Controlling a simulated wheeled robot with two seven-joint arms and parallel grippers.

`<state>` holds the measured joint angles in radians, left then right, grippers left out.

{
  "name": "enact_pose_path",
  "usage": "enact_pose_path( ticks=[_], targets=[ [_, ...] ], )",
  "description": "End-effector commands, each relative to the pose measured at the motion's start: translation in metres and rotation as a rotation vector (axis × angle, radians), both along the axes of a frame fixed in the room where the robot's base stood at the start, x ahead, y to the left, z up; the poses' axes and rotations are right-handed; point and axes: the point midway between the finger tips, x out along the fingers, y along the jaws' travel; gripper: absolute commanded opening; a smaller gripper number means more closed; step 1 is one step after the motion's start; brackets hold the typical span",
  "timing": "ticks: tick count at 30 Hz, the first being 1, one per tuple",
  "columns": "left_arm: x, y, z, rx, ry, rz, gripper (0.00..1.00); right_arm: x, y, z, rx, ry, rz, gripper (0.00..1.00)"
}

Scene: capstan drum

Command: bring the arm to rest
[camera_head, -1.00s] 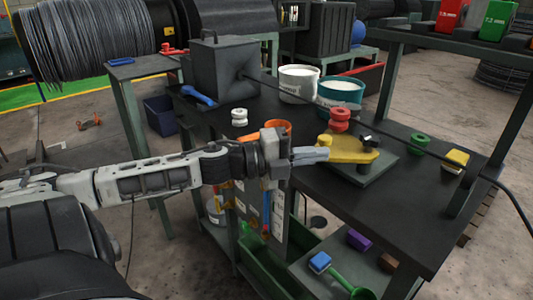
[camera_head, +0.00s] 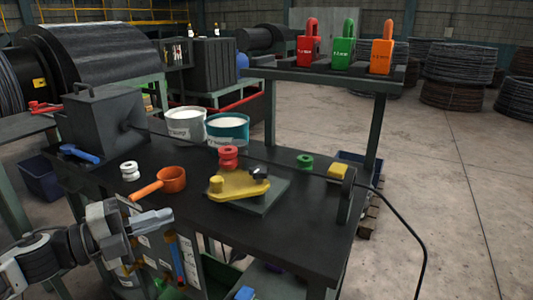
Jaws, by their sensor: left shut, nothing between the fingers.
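My left gripper (camera_head: 152,220) is at the lower left, in front of the workbench's (camera_head: 270,231) near edge. Its fingers are shut with nothing between them and point right. The arm behind it comes in from the lower left corner. The gripper is apart from the orange ladle (camera_head: 172,179), which lies on the bench just beyond it. My right gripper is not in view.
On the bench are a yellow lever on a plate (camera_head: 238,186), a red spool (camera_head: 228,158), a white spool (camera_head: 129,171), a green spool (camera_head: 304,161), two buckets (camera_head: 228,130) and a dark box (camera_head: 101,118). A black cable crosses the bench. Colored weights (camera_head: 342,50) stand on the rear shelf.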

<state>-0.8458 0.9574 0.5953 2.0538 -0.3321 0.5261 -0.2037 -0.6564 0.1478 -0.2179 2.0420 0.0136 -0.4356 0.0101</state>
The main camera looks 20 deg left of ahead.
Motion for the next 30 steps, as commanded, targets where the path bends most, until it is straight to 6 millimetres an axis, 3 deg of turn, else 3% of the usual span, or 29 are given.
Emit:
enact_pose_path(
  ticks=[5,8,11,12,15,18,21,24,30],
  targets=[
    [-0.001,0.005,-0.016,-0.071,0.043,0.067,0.00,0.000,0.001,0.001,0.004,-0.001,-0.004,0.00],
    [-0.007,0.012,-0.060,-0.251,0.159,0.229,0.00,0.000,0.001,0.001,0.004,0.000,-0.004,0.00],
    [-0.020,0.002,-0.126,-0.510,0.346,0.429,0.00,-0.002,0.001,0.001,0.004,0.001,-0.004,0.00],
    [-0.027,-0.010,-0.153,-0.616,0.431,0.503,0.00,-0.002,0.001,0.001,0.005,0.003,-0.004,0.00],
    [-0.044,-0.056,-0.210,-0.846,0.644,0.637,0.00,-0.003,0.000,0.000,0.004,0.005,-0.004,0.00],
    [-0.059,-0.110,-0.246,-1.017,0.835,0.711,0.00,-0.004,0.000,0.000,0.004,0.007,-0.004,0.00],
    [-0.070,-0.158,-0.264,-1.128,0.984,0.746,0.00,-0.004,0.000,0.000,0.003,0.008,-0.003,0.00],
    [-0.077,-0.190,-0.271,-1.190,1.080,0.759,0.00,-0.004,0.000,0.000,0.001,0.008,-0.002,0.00],
    [-0.082,-0.209,-0.275,-1.222,1.141,0.765,0.00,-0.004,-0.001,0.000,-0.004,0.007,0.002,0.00]
  ],
)
